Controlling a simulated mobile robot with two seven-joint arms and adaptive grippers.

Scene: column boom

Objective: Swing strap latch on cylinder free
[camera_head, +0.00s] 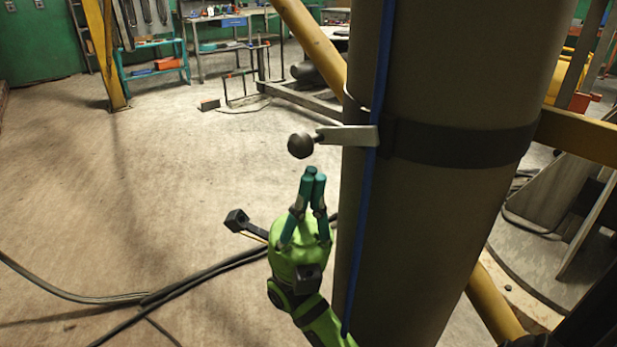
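A tall dark cylinder (435,220) stands upright right of centre. A black strap (465,143) runs around it. A pale latch lever (347,135) sticks out to the left from the strap, ending in a dark round knob (301,145). My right gripper (313,172), green with teal fingers, is just below the knob and lever, left of the cylinder. Its fingertips are together with nothing seen between them, and they appear apart from the knob. My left gripper is not in view.
A blue strip (368,190) runs down the cylinder. Yellow beams (312,40) pass behind it. Black cables (190,283) lie on the floor at lower left. A workbench (225,25) stands at the back. The floor on the left is mostly clear.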

